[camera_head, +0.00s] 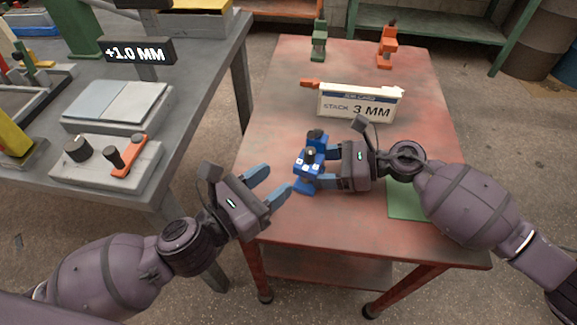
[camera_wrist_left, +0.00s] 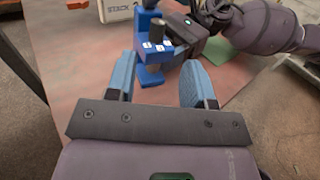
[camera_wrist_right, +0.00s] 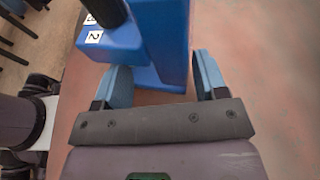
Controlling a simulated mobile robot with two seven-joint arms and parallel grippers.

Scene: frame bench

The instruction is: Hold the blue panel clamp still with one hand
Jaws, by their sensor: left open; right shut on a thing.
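The blue panel clamp (camera_head: 306,178) stands upright on the red table (camera_head: 281,122), left of the middle. My right gripper (camera_head: 322,172) comes from the right and is shut on the clamp. In the right wrist view the clamp's blue body (camera_wrist_right: 160,40) fills the space between the fingers, with white number labels on its left side. My left gripper (camera_head: 277,184) is open and empty, just left of the clamp and apart from it. In the left wrist view the clamp (camera_wrist_left: 152,50) shows beyond the open fingers.
A job card sign reading "STACK 3 MM" (camera_head: 357,104) stands behind the clamp. A green clamp (camera_head: 319,42) and an orange clamp (camera_head: 387,45) stand at the table's far end. A green mat (camera_head: 405,205) lies under my right arm. A grey bench (camera_head: 200,100) is at left.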

